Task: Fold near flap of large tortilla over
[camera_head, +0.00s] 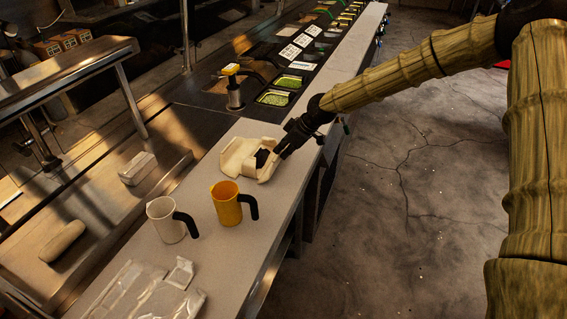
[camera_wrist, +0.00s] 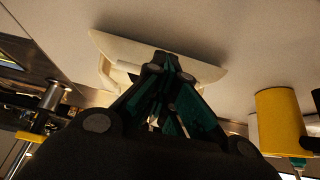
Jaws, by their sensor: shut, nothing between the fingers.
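The large tortilla (camera_head: 232,158) is a pale sheet on the light counter, with parts of it standing up or bent over and a dark patch at its right side. A pale flap (camera_head: 268,170) rises at its lower right edge, beside my gripper (camera_head: 276,154). The tortilla also shows in the wrist view (camera_wrist: 120,43), spread behind my fingertips (camera_wrist: 167,63). My fingers are together and empty, at the tortilla's right side. Whether they touch the flap cannot be told. My gripper hides part of the tortilla.
A yellow mug (camera_head: 226,203) and a white mug (camera_head: 165,220) stand on the counter (camera_head: 215,265) close below the tortilla. A pale crumpled wrapper or tray (camera_head: 150,295) lies at the bottom. Trays of green food (camera_head: 274,98) and a yellow-topped dispenser (camera_head: 234,88) are beyond.

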